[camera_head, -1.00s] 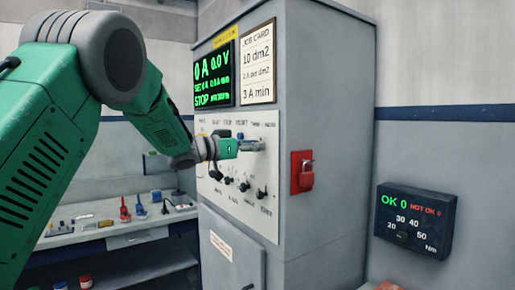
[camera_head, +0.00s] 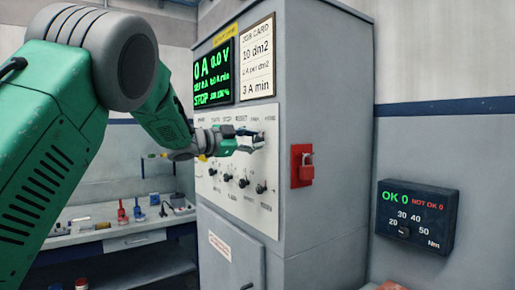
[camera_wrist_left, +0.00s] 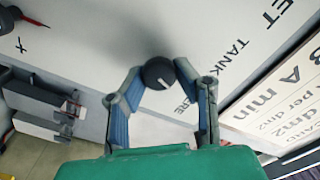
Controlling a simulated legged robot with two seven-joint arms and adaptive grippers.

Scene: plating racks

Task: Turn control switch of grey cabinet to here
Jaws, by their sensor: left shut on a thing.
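The grey cabinet (camera_head: 325,130) stands in the middle of the head view, with a white control panel (camera_head: 225,195) on its front. My left gripper (camera_head: 256,141) is at the upper right of this panel. In the left wrist view, its two blue-padded fingers (camera_wrist_left: 160,95) are on either side of a round black control switch (camera_wrist_left: 158,73) with a white pointer line. The gripper is shut on this switch. Panel lettering by it, including "TANK", is partly hidden by the fingers. My right gripper is not in view.
Several black knobs (camera_head: 243,183) sit lower on the panel. A screen (camera_head: 213,75) and a job card (camera_head: 257,60) are above. A red padlock box (camera_head: 302,165) is on the cabinet's side. A torque display (camera_head: 415,218) is at right, a bench (camera_head: 110,232) at left.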

